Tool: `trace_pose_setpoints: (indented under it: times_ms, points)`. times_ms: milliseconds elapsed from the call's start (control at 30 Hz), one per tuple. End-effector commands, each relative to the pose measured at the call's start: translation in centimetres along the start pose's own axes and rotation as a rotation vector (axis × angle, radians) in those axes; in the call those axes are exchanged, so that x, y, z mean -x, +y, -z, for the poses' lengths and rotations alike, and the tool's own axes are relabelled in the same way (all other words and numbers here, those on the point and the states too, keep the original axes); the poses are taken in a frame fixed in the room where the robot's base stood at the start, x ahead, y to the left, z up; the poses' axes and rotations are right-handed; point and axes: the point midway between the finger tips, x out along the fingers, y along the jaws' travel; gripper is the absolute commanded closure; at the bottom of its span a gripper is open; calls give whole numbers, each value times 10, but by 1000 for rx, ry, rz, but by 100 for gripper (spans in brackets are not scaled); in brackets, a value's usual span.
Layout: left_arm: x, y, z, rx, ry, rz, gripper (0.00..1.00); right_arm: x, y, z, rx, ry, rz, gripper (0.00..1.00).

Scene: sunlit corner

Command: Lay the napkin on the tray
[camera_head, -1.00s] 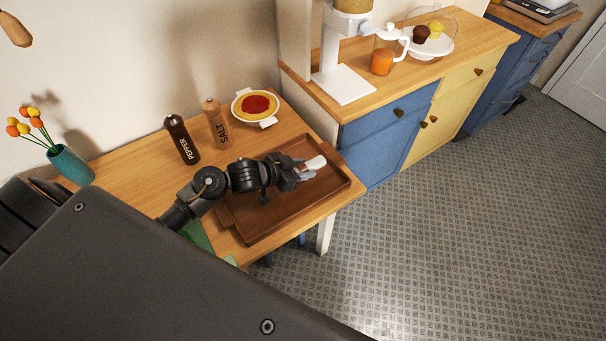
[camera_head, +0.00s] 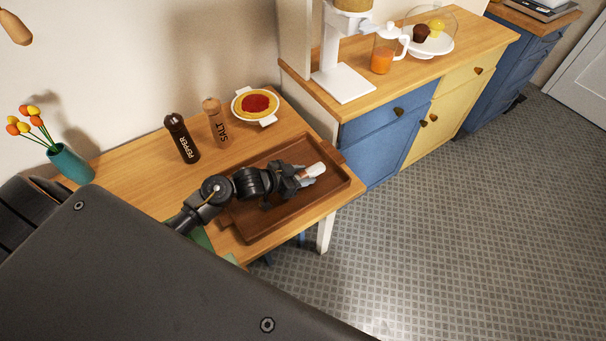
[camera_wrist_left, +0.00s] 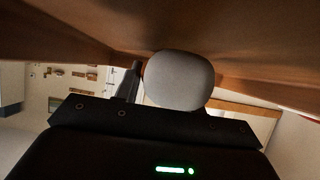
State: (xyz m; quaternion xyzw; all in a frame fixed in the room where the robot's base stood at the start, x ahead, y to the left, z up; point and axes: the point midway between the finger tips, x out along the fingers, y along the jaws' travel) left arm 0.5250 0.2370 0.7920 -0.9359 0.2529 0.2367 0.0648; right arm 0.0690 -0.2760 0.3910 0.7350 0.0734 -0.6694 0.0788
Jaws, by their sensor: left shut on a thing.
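The brown wooden tray (camera_head: 252,232) lies on the wooden table, near its right end. My left gripper (camera_head: 304,178) is over the right half of the tray and is shut on the napkin (camera_head: 315,170), a small white roll that sticks out past the fingertips. I cannot tell whether the napkin touches the tray floor. In the left wrist view the napkin (camera_wrist_left: 180,80) shows as a pale rounded end close to the brown tray surface (camera_wrist_left: 230,40). My right gripper is not in view.
The pepper mill (camera_head: 182,140), salt mill (camera_head: 216,123) and a pie dish (camera_head: 256,105) stand behind the tray. A teal vase (camera_head: 71,164) with flowers is at the left. A counter (camera_head: 445,66) with a juice jug (camera_head: 384,52) is beyond the table's right end.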

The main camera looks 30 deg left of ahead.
Motion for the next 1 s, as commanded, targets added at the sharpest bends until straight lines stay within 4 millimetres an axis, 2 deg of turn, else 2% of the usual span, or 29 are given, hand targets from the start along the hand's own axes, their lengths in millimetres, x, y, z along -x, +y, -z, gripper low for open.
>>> trace_pose_setpoints:
  times_ms: [33, 67, 233, 500, 667, 733, 1000]
  points:
    - [0, 1, -2, 1, -4, -2, 83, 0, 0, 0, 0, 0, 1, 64]
    - [0, 1, -2, 1, -4, -2, 59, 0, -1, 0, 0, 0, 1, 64]
    - [-1, 2, -3, 2, -6, -3, 39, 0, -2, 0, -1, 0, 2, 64]
    - [0, 2, -3, 2, -8, -4, 39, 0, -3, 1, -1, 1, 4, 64]
    - [7, 2, 11, 0, -6, -3, 39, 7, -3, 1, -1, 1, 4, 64]
    - [20, 1, 6, 0, -9, -2, 39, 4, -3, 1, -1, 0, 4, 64]
    - [80, 1, 7, -3, -8, -2, 39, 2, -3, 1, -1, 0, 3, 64]
